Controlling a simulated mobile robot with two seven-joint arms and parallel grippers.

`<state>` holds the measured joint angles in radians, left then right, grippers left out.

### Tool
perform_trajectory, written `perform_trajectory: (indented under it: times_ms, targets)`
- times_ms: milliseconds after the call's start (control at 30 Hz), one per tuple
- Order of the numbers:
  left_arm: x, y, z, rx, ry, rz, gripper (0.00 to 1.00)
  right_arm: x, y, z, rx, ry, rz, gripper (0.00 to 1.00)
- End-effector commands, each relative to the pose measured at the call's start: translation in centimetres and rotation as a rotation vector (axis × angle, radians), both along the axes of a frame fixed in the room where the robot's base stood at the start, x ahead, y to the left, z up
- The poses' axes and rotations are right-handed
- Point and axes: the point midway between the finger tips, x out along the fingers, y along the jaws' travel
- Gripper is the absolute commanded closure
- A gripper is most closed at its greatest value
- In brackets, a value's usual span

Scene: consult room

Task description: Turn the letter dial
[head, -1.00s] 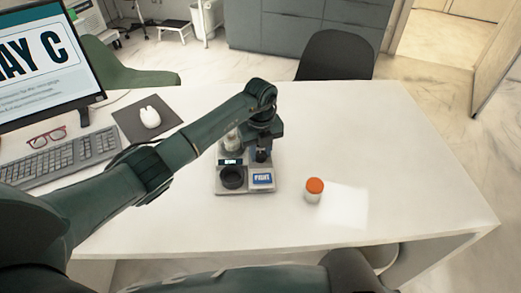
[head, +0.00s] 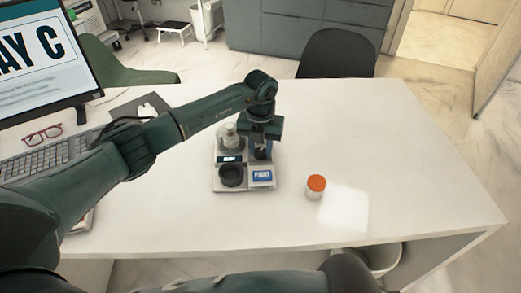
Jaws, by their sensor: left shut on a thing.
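A small device (head: 243,186) with a pale base stands on the white desk. On its front are a black round cup or recess (head: 232,175), a small dark display (head: 232,159) and a blue label (head: 262,176). A clear and metallic part (head: 229,137) rises at its back left. My left gripper (head: 260,153) points down over the device's back right and is shut on a dark upright part there, likely the letter dial. The gripper and wrist hide most of that part. The monitor (head: 38,50) shows large letters ending "AY C". My right gripper is not in view.
A white bottle with an orange cap (head: 315,187) stands right of the device. Red glasses (head: 43,134), a keyboard (head: 45,160) and a mouse pad (head: 137,108) lie at the left, partly behind my left arm. The desk's right side (head: 410,150) is clear.

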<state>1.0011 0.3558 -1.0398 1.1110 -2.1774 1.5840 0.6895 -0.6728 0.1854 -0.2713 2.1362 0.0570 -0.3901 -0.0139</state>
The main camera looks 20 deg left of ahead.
Motion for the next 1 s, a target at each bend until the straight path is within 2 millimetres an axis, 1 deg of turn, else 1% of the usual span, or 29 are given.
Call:
perform_trajectory:
  times_ms: [33, 133, 400, 633, 1000]
  targets:
    - [0.11, 0.12, -0.12, 0.003, -0.004, -0.036, 0.93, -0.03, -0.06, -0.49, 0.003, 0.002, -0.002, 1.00]
    - [0.09, 0.09, -0.11, 0.002, -0.003, -0.109, 0.93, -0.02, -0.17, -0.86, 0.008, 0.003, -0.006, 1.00]
    - [0.09, 0.06, -0.03, 0.000, -0.003, -0.247, 0.93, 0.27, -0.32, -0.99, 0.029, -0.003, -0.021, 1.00]
    - [0.09, 0.04, 0.06, 0.001, -0.003, -0.299, 0.93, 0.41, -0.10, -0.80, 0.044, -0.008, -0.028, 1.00]
    - [0.07, 0.02, 0.10, 0.000, -0.003, -0.308, 0.93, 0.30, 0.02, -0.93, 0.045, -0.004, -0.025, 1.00]
